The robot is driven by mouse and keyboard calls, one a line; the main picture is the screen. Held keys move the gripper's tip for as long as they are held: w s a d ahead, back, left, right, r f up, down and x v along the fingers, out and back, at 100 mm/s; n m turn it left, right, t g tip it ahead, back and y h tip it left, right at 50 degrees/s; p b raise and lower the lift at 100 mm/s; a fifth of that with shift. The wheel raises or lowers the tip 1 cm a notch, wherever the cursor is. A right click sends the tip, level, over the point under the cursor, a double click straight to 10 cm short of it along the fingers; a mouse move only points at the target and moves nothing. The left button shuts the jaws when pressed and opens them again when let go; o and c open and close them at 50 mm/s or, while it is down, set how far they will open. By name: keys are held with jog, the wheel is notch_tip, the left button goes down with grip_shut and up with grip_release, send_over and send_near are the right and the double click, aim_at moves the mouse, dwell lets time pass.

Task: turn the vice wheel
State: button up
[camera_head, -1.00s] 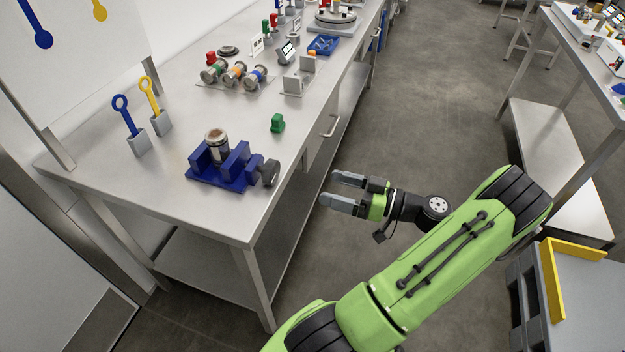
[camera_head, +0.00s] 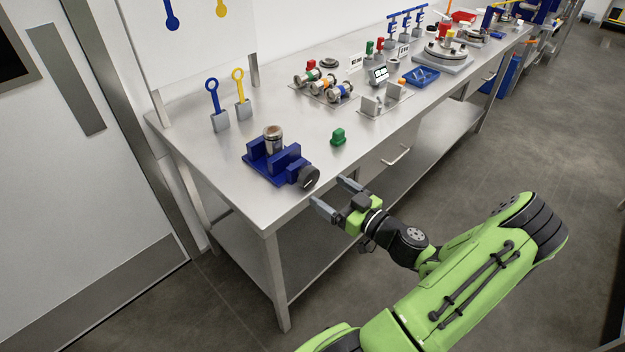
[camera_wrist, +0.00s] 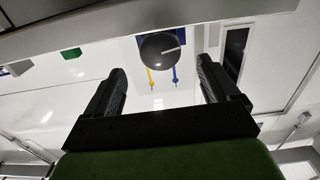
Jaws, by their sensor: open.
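The blue vice (camera_head: 272,160) stands near the front edge of the metal table, with a metal cylinder (camera_head: 273,140) between its jaws. Its dark round wheel (camera_head: 309,178) faces the table's front edge. In the wrist view the wheel (camera_wrist: 161,47) shows ahead of the fingers, with a light line on its face. My gripper (camera_head: 336,195) is open and empty, just off the table's edge, to the right of the wheel and apart from it. In the wrist view the two fingers (camera_wrist: 162,92) stand wide apart below the wheel.
A green block (camera_head: 338,137) sits on the table (camera_head: 225,180) right of the vice. Blue and yellow ring-handled tools (camera_head: 213,100) stand in grey holders behind it. Colored cylinders (camera_head: 322,84) and a blue tray (camera_head: 421,77) lie farther back.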

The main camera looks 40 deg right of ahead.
aim_at(312, 179)
jog(key=w, duration=0.7)
jog(key=shift+a, duration=0.1)
jog(key=shift+c, duration=0.5)
jog(key=c, duration=1)
jog(key=shift+o, duration=0.2)
jog(key=shift+m, duration=1.7)
jog(key=o, duration=1.1)
jog(key=shift+c, duration=0.2)
jog(key=s, duration=1.5)
jog(key=shift+s+d, duration=0.2)
jog(key=shift+s, duration=0.2)
